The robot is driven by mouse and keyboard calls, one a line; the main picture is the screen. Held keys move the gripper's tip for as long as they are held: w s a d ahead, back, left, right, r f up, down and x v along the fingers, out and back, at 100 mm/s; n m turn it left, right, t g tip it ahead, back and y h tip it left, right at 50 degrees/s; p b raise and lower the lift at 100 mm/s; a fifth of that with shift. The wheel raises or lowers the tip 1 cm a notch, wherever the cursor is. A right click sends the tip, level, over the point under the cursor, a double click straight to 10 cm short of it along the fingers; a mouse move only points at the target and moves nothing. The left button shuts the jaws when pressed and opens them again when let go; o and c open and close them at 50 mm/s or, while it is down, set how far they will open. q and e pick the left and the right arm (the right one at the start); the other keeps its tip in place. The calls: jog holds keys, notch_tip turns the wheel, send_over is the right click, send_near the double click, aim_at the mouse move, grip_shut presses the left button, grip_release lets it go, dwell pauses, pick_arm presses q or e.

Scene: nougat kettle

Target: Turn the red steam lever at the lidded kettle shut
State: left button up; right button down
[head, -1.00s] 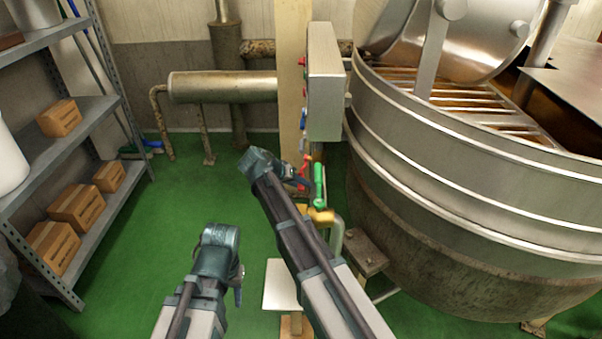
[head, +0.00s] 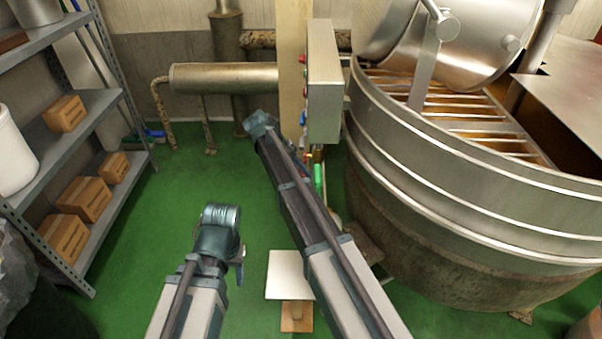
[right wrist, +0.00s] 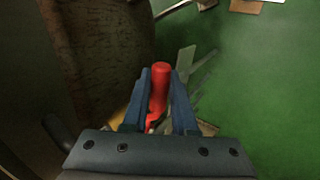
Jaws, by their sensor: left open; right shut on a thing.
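The red lever (right wrist: 160,88) stands between the blue fingers of my right gripper (right wrist: 160,76) in the right wrist view. The fingers are shut on its handle, and its lower end is partly hidden. In the head view the right gripper and this lever are hidden behind my right arm. A large steel kettle (head: 440,165) with a rounded shiny lid part (head: 465,50) stands at the right; its brown, stained lower wall (right wrist: 100,55) shows in the right wrist view. My left gripper (head: 239,266) is open and empty, low over the floor, away from the kettle.
A grey control box (head: 326,80) on a pale post stands left of the kettle. A green handle (head: 318,180) is below it, close to my right arm. A shelf (head: 100,122) with cartons is at the left. A white-topped stand (head: 285,262) is between my arms. Green floor is free.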

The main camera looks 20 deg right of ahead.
dwell(0.4)
jog(key=c, duration=1)
grip_release()
jog(key=p+v, duration=1.1)
jog(key=v, duration=0.2)
jog(key=shift+r, duration=0.4)
jog(key=shift+w+a, duration=0.15)
